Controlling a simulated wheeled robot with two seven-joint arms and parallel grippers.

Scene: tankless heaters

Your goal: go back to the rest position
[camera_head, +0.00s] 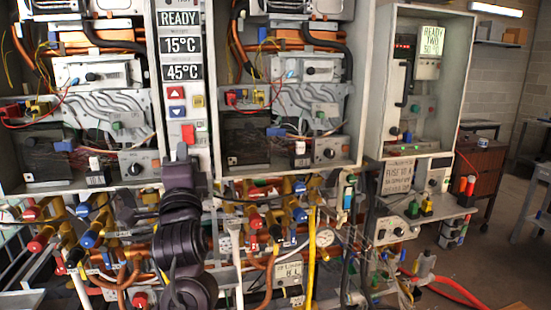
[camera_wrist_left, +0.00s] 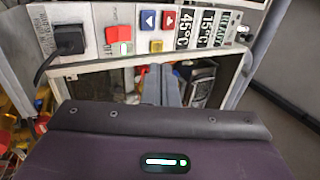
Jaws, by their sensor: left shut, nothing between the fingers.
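My left gripper (camera_head: 182,152) is at the end of the dark purple arm in front of the control strip, just below the red switch (camera_head: 188,134). Its fingers are shut and hold nothing. In the left wrist view the narrow grey fingers (camera_wrist_left: 160,84) point towards the heater, apart from the red switch (camera_wrist_left: 118,33) as far as I can tell. The control strip has a READY display (camera_head: 179,18), 15°C and 45°C displays, a red up button (camera_head: 176,92), a blue down button (camera_head: 176,110) and a yellow button (camera_head: 198,101). My right gripper is not in view.
Open heater cabinets with exposed wires stand on both sides of the strip. Pipes and coloured valves (camera_head: 90,238) crowd the area below. A third cabinet (camera_head: 420,80) reads READY TWO. A black plug with a cable (camera_wrist_left: 70,40) is beside the switch. Open floor lies at far right.

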